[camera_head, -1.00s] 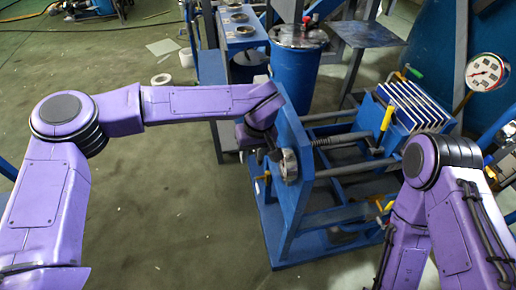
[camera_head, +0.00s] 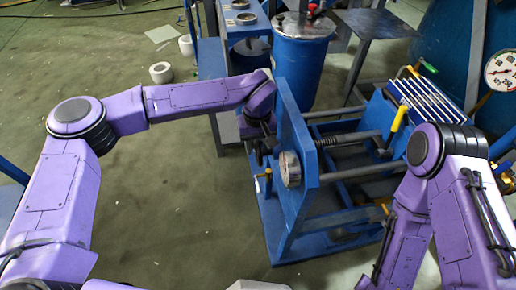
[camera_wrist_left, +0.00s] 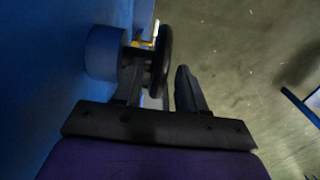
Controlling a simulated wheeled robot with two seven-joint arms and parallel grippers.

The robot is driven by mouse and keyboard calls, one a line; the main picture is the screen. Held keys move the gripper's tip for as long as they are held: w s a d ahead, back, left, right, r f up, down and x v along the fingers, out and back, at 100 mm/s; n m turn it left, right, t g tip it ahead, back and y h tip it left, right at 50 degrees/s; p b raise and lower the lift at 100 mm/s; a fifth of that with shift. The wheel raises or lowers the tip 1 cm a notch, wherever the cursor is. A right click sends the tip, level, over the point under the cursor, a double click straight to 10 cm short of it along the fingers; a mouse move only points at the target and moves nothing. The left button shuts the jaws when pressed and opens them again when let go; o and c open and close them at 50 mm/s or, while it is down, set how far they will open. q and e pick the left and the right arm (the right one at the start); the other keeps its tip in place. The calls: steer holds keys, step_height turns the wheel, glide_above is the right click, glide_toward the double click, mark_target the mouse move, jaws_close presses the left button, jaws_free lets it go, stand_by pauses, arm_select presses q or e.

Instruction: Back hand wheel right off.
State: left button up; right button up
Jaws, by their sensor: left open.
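The hand wheel (camera_wrist_left: 163,60) is a dark disc seen nearly edge-on in the left wrist view, on a short shaft beside a blue cylinder (camera_wrist_left: 103,52). My left gripper (camera_wrist_left: 158,66) is open, with one finger on each side of the wheel's rim; whether either touches it I cannot tell. In the head view my left gripper (camera_head: 262,143) is at the left face of the blue press's end plate (camera_head: 297,150), and the wheel is hard to make out there. My right arm is at the right, its gripper out of view.
A round metal-faced part (camera_head: 289,169) sits on the end plate. A small yellow handle (camera_head: 266,173) hangs below my left gripper. A blue drum (camera_head: 302,62) stands behind the press, and a gauge (camera_head: 503,71) is at the right.

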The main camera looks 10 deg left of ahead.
arm_select(q)
steer(key=shift+d+f, duration=0.1)
steer(key=shift+f, duration=0.95)
jaws_close()
steer(key=shift+r, duration=0.1)
steer(key=g+p, duration=0.2)
steer(key=p, duration=0.2)
steer(key=shift+w+r+h, duration=0.1)
steer(key=shift+h, duration=0.2)
steer(key=shift+f+g+p, duration=0.25)
steer(key=shift+g+p, duration=0.05)
steer(key=shift+p, duration=0.05)
